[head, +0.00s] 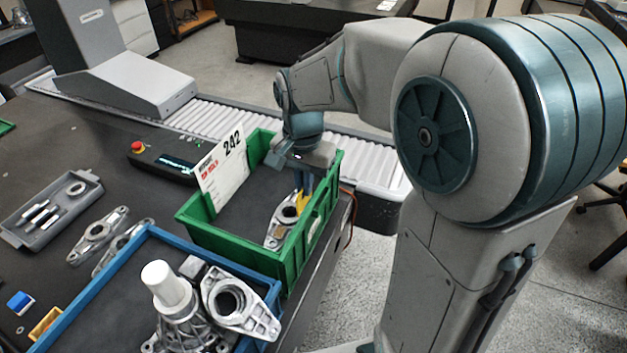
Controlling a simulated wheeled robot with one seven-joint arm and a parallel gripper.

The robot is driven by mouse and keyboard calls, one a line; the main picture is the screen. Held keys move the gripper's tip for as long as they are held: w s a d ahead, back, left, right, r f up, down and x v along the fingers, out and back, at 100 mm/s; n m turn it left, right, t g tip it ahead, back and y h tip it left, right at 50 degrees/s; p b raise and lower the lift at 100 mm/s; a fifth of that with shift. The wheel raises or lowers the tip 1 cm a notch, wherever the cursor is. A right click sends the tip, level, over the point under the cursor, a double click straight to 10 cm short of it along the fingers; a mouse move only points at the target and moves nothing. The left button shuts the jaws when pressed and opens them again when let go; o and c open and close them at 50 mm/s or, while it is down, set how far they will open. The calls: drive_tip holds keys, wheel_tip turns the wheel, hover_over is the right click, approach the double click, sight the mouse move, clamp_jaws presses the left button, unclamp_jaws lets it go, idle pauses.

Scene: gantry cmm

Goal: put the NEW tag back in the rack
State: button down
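I cannot make out the word NEW on anything in the head view, so I cannot tell which piece is the NEW tag. A small blue and white block (20,303) lies at the lower left, and a yellow piece (45,325) sits beside the blue crate; either could be a tag or its holder. My gripper (303,188) points down into the right side of the green crate (196,232), just above a metal flanged part (283,220). Something yellow shows at its fingertips; I cannot tell whether it is held or part of the fingers.
A white card marked 242 (222,170) stands at the green crate's left wall. The blue crate (95,290) holds metal castings and a white cylinder (168,283). A grey tray (30,212), a control box with red button (160,157) and a roller conveyor (215,118) are around.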

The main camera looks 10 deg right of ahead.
drive_tip(key=shift+s+a+r, duration=0.5)
drive_tip(key=shift+s, duration=0.15)
drive_tip(key=shift+s+a+r, duration=0.2)
drive_tip(key=shift+s+r, duration=0.05)
drive_tip(key=shift+r, duration=0.2)
drive_tip(key=shift+r+p, duration=1.65)
drive_tip(key=shift+r, duration=0.35)
